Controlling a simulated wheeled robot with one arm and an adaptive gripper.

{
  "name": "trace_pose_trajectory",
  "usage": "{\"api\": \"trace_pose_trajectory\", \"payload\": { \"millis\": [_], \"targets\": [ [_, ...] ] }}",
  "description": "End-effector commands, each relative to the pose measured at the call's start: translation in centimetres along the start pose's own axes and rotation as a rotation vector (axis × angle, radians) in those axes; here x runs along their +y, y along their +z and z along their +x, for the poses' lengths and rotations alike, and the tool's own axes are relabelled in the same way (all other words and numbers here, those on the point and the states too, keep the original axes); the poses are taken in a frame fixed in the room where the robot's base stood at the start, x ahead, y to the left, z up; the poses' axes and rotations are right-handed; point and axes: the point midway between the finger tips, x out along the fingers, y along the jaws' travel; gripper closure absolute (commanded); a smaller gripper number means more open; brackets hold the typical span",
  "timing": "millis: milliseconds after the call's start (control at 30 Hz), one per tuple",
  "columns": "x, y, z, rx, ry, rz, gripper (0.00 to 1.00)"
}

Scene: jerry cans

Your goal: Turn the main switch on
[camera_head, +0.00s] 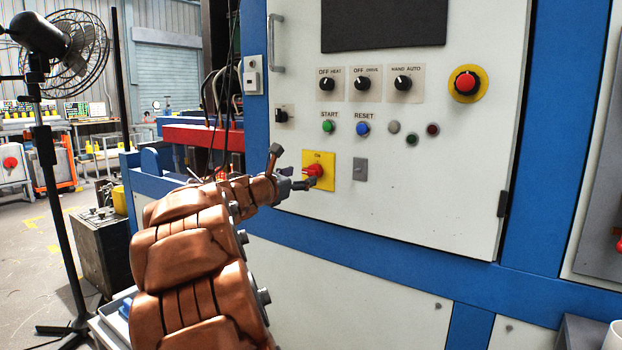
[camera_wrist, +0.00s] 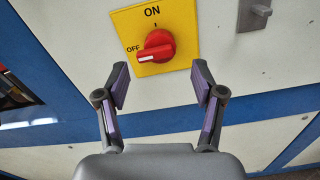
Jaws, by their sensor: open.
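The main switch is a red rotary knob (camera_wrist: 157,46) on a yellow plate (camera_wrist: 183,20) marked ON and OFF in the wrist view. The white mark on the knob points left, toward OFF. In the head view the red knob (camera_head: 314,170) sits low on the white cabinet panel, and the yellow plate (camera_head: 327,158) is partly hidden by my gripper. My gripper (camera_wrist: 159,82) is open and empty, with its two fingers apart just below the knob in the wrist view. In the head view my gripper (camera_head: 290,170) is close to the plate; I cannot tell whether it touches.
A grey latch (camera_head: 360,169) is right of the switch. Above are the green start button (camera_head: 328,127), the blue reset button (camera_head: 362,128), black selector knobs (camera_head: 362,84) and a red emergency button (camera_head: 466,83). A fan (camera_head: 62,42) stands at the left. The panel below the switch is clear.

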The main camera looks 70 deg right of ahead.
Motion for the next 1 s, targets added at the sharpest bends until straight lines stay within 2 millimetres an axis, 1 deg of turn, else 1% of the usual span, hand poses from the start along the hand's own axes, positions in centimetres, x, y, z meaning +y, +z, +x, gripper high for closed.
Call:
{"api": "trace_pose_trajectory", "payload": {
  "millis": [33, 200, 400, 567, 800, 867, 1000],
  "targets": [
    [-0.1, -0.1, 0.8, 0.000, -0.002, 0.003, 0.32],
    [-0.1, -0.1, 3.3, 0.001, -0.002, 0.004, 0.32],
    [0.1, -0.1, 5.2, 0.001, 0.001, 0.004, 0.32],
    [0.0, 0.1, 5.7, 0.000, 0.001, 0.004, 0.32],
    [0.0, 0.1, 5.8, 0.000, 0.001, 0.003, 0.32],
    [0.0, 0.1, 5.8, 0.000, 0.000, 0.003, 0.37],
    [0.0, 0.1, 5.8, 0.000, 0.000, 0.004, 0.52]
  ]
}}
